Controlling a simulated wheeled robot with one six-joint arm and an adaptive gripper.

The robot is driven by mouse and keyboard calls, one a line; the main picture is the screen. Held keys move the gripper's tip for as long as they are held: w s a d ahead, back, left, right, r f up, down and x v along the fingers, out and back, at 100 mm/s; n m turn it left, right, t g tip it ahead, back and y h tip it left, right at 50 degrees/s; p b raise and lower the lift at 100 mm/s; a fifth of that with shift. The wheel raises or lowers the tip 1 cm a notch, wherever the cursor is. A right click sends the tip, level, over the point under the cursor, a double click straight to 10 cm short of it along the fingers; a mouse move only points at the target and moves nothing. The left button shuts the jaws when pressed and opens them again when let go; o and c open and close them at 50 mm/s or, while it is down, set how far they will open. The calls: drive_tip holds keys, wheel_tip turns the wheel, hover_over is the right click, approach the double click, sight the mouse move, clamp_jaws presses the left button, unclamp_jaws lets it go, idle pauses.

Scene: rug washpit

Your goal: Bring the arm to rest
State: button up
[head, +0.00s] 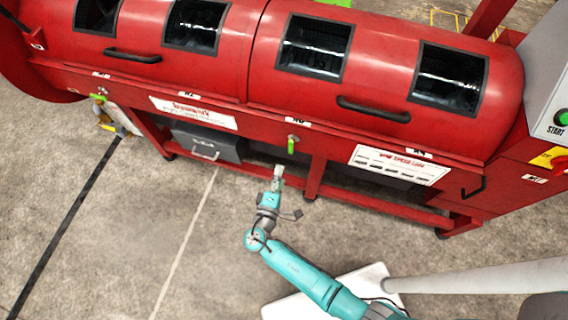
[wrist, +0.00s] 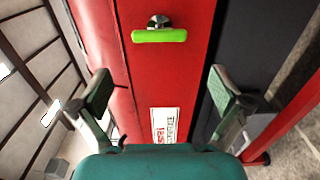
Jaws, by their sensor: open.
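My gripper (head: 278,172) is at the end of my teal arm, in front of the red machine's lower front in the head view. In the wrist view my gripper (wrist: 160,88) has its two fingers spread wide, with nothing between them. A green-handled valve (head: 291,145) sits on the red frame just beyond the gripper. It also shows in the wrist view (wrist: 159,35), ahead of the fingertips and apart from them, its green handle lying crosswise in that picture. In the head view the handle hangs downward.
The red machine (head: 255,75) with dark windows spans the back. A second green-handled valve (head: 99,97) is at its left. A grey box (head: 208,146) sits under the frame. A grey control panel (head: 553,110) stands at the right. The concrete floor (head: 120,230) at left is clear.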

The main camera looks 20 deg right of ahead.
drive_tip(key=shift+s+a, duration=0.25)
drive_tip(key=shift+s, duration=0.1)
idle(0.4)
drive_tip(key=s+d+f+m+g+y, duration=0.1)
drive_tip(key=s+d+f+g+y, duration=0.15)
drive_tip(key=s+d+f, duration=0.4)
drive_tip(key=s+d+f+g+y, duration=0.2)
drive_tip(key=s+d+y, duration=0.15)
drive_tip(key=s, duration=0.65)
drive_tip(key=s+a+r+m+y, duration=0.1)
drive_tip(key=s+r+y, duration=0.15)
drive_tip(key=s, duration=0.25)
drive_tip(key=s+a+r+m+y, duration=0.1)
drive_tip(key=s+r+m, duration=0.15)
drive_tip(key=s, duration=0.25)
drive_tip(key=s+r+m+t, duration=0.2)
drive_tip(key=s+r+m, duration=0.1)
drive_tip(key=r, duration=1)
drive_tip(key=s+a+r+m+t+y, duration=0.1)
drive_tip(key=s+r+m+t, duration=0.2)
drive_tip(key=r, duration=1)
drive_tip(key=shift+v, duration=0.8)
drive_tip(key=shift+r+m, duration=0.15)
drive_tip(key=shift+m, duration=0.1)
drive_tip(key=shift+c, duration=0.3)
